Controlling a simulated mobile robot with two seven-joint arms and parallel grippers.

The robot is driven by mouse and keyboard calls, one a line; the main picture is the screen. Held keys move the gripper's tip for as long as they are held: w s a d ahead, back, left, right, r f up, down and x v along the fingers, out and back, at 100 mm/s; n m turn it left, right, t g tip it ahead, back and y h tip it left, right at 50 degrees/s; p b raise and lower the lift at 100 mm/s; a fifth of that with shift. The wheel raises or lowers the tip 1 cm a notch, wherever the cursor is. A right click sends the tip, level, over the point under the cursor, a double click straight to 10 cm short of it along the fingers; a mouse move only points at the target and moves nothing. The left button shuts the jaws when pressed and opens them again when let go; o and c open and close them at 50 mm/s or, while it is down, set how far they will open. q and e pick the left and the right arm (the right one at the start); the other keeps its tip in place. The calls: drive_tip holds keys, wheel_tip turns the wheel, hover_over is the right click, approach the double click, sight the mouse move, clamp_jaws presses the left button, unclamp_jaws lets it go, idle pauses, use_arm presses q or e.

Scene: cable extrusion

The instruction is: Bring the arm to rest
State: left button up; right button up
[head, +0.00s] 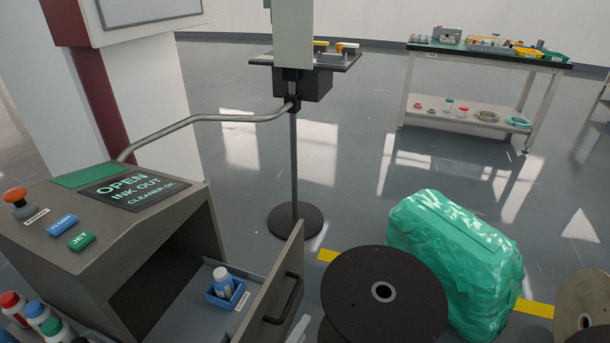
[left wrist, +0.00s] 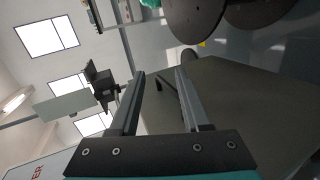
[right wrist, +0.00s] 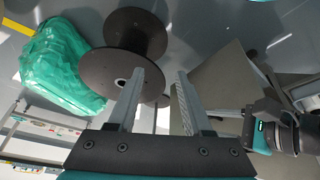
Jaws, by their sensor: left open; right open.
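My left gripper (left wrist: 160,75) is open in the left wrist view, with nothing between its two grey fingers. A grey panel of the cabinet lies just past its right finger. My right gripper (right wrist: 160,75) is open and empty in the right wrist view, with a dark reel (right wrist: 135,45) beyond its fingers. A dark arm part with a teal mark, apparently mine, shows at the right of that view. In the head view only a pale sliver shows low in the middle, beside the drawer; I cannot tell its jaws there.
The grey cabinet (head: 200,235) has its drawer (head: 268,290) pulled out, with a bottle in a blue tray (head: 225,296). Several bottles stand at the lower left. A dark reel (head: 350,300) and green wrapped bundle (head: 455,260) stand right. A loaded table (head: 480,105) stands behind, across open floor.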

use_arm(q)
drive_tip(key=s+a+r+m+g+y, duration=0.3)
drive_tip(key=s+a+m+g+y, duration=0.35)
drive_tip(key=s+a+m, duration=0.8)
wheel_tip(320, 180, down, 14)
drive_tip(key=s+a+g+p, duration=0.2)
drive_tip(key=g+p, duration=0.1)
drive_tip(key=p, duration=0.5)
use_arm(e)
wheel_tip(320, 180, down, 14)
drive_tip(key=s+d+g, duration=0.1)
drive_tip(key=s+d, duration=0.1)
drive_tip(key=d, duration=0.1)
use_arm(q)
drive_tip(key=s+a+f+p, duration=0.2)
drive_tip(key=s+a, duration=0.1)
drive_tip(key=s, duration=0.3)
drive_tip(key=s+a+f+p, duration=0.2)
drive_tip(key=s+f+p, duration=0.1)
drive_tip(key=s, duration=0.2)
drive_tip(key=shift+s+a+f+p, duration=0.35)
drive_tip(key=shift+s+a, duration=0.05)
use_arm(e)
drive_tip(key=s+d+f, duration=0.2)
drive_tip(key=s, duration=0.4)
drive_tip(key=s+d+f+g+h, duration=0.1)
drive_tip(key=s+d+f, duration=0.2)
drive_tip(key=s, duration=0.3)
drive_tip(key=shift+f, duration=0.35)
